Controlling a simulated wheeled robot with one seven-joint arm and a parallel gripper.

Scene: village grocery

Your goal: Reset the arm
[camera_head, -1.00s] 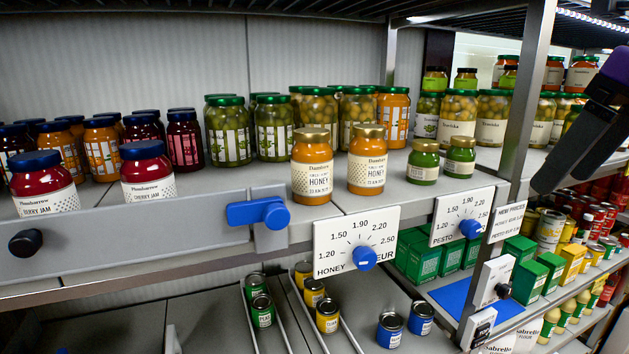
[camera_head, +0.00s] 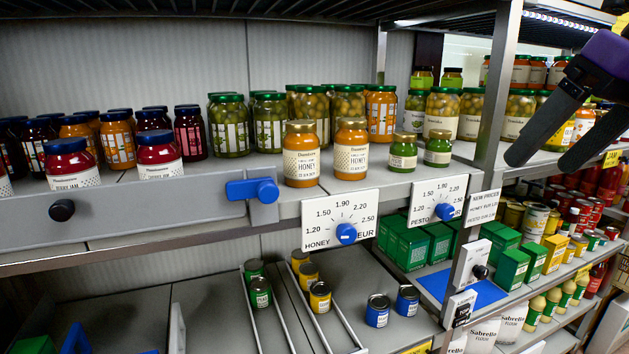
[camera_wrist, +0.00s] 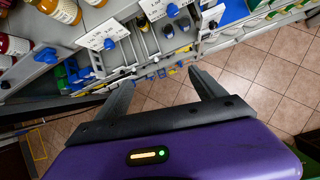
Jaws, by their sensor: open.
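My gripper (camera_head: 545,160) shows at the upper right of the head view, purple with two dark fingers. The fingers are apart, with nothing between them, in front of the right-hand shelf bay. In the wrist view my gripper (camera_wrist: 160,88) is also open and empty, with the tiled floor (camera_wrist: 265,75) beyond it and shelves along the top left.
Honey jars (camera_head: 301,155) and cherry jam jars (camera_head: 158,156) stand on the upper shelf. Honey (camera_head: 346,234) and pesto (camera_head: 445,212) price dials and a blue-handled slider (camera_head: 252,190) line its front. A metal post (camera_head: 497,90) stands left of my gripper. Cans (camera_head: 377,310) stand below.

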